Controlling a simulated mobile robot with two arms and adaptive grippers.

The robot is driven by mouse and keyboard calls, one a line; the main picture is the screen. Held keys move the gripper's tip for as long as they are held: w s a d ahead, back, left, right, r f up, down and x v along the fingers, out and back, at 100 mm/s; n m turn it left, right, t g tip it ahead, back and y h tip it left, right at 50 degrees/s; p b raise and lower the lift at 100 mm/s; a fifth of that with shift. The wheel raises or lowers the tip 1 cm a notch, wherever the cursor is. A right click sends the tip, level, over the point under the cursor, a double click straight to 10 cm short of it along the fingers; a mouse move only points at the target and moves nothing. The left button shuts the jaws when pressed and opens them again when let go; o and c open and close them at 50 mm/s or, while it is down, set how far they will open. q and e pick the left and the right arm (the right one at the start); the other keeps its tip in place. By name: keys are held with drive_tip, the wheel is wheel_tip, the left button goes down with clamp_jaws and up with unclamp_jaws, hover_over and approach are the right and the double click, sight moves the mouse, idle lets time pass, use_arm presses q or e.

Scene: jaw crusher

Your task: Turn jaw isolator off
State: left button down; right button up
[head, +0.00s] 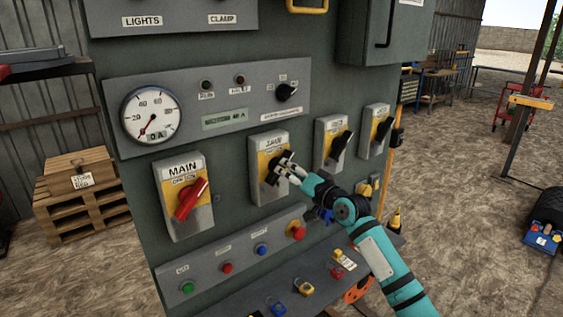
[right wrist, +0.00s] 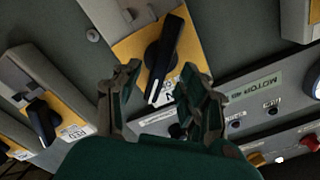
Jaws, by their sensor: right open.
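The jaw isolator (head: 257,187) is a grey box with a yellow plate and a black rotary handle, on the panel to the right of the red-handled MAIN isolator (head: 185,198). Its label is blurred but appears to read JAW. My right gripper (head: 283,163) is in front of it and partly hides the handle. In the right wrist view the black handle (right wrist: 165,58) lies at a slant just beyond and between the two fingers of my open gripper (right wrist: 161,92). Gaps show on both sides, and contact cannot be told. My left gripper is out of view.
Two similar black-handled isolators (head: 332,142) (head: 375,131) stand to the right. A meter strip with a round gauge (head: 152,116) is above. A button strip (head: 247,253) and a sloped console (head: 310,286) project below, under my right arm.

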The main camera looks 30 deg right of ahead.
drive_tip(key=w, duration=0.4)
drive_tip(key=shift+a+p, duration=0.2)
drive_tip(key=shift+p, duration=0.1)
drive_tip(key=shift+c, duration=0.4)
clamp_jaws()
